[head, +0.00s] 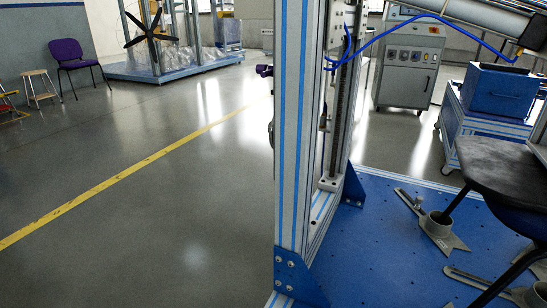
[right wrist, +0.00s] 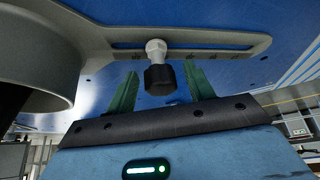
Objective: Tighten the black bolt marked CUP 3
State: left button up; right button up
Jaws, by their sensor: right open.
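A black bolt head (right wrist: 160,78) on a light hexagonal shank stands at the slotted arm (right wrist: 215,43) of a grey cup bracket in the right wrist view. No CUP 3 marking is readable. My right gripper (right wrist: 158,84) is open, with one green finger on each side of the black head and a visible gap at both sides. Part of the round cup (right wrist: 45,45) shows at the left. In the head view, a grey cup (head: 438,226) holds a chair leg, and a second slotted bracket (head: 470,280) lies nearer. Neither gripper shows in the head view.
A blue perforated base plate (head: 380,260) carries the brackets. A tall aluminium frame post (head: 290,130) with a blue corner bracket stands at its left edge. A dark chair seat (head: 500,160) overhangs the right side. Open floor (head: 150,240) lies to the left.

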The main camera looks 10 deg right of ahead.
jog(key=shift+f+n+b, duration=0.15)
jog(key=shift+n+b, duration=0.15)
jog(key=shift+b, duration=0.5)
jog(key=shift+n+b, duration=0.3)
jog(key=shift+b, duration=0.45)
jog(key=shift+n+g+y, duration=0.7)
jog(key=shift+n+y, duration=0.1)
jog(key=shift+n, duration=0.6)
jog(key=shift+w+n+g, duration=0.15)
jog(key=shift+n+g, duration=0.25)
jog(key=shift+n, duration=0.6)
jog(key=shift+n+g+y, duration=0.5)
jog(key=shift+n, duration=0.6)
jog(key=shift+c, duration=0.3)
